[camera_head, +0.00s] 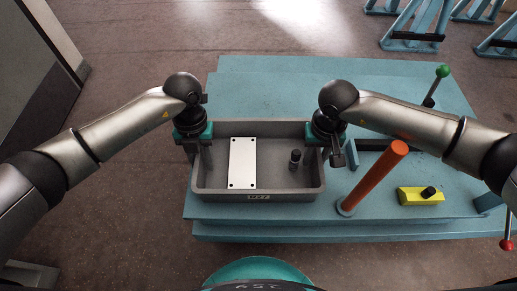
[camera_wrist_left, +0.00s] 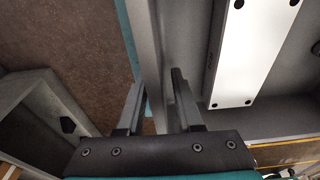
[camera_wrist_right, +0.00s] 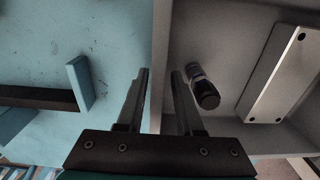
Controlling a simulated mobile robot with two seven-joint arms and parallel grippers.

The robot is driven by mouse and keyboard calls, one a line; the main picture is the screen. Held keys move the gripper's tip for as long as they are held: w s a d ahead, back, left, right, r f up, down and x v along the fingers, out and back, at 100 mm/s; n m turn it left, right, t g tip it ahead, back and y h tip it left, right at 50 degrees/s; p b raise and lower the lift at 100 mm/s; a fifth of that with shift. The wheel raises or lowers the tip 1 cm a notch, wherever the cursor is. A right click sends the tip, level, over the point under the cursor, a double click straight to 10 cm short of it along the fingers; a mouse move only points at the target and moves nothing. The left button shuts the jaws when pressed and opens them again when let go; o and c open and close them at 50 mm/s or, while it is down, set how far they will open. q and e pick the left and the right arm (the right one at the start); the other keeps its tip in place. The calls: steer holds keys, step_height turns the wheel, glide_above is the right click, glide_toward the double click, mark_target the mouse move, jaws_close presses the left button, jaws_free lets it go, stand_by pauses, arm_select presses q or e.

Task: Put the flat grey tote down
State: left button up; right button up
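The flat grey tote (camera_head: 258,197) is level at the front left of the teal table. I cannot tell whether its base touches the tabletop. Inside lie a white plate (camera_head: 243,163) with dark corner holes and a small black cylindrical fitting (camera_head: 295,160).
The teal table (camera_head: 290,222) has free room behind the tote. To the right stand an orange post (camera_head: 374,177), a yellow block (camera_head: 421,196) with a black knob, and a green-knobbed lever (camera_head: 436,87). A red-ended lever (camera_head: 507,240) sits at the right edge.

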arm_select(q)
steer(key=r, duration=0.3)
steer(key=w+r, duration=0.1)
steer(key=r, duration=0.3)
steer(key=shift+w+r, duration=0.2)
steer(key=shift+r, duration=0.05)
arm_select(e)
steer(key=shift+s+a+f, duration=0.3)
steer(key=shift+s, duration=0.25)
arm_select(q)
steer(key=shift+s+r, duration=0.1)
arm_select(e)
steer(key=r, duration=0.5)
steer(key=w+r, duration=0.1)
steer(key=r, duration=0.2)
steer(key=shift+d+r, duration=0.3)
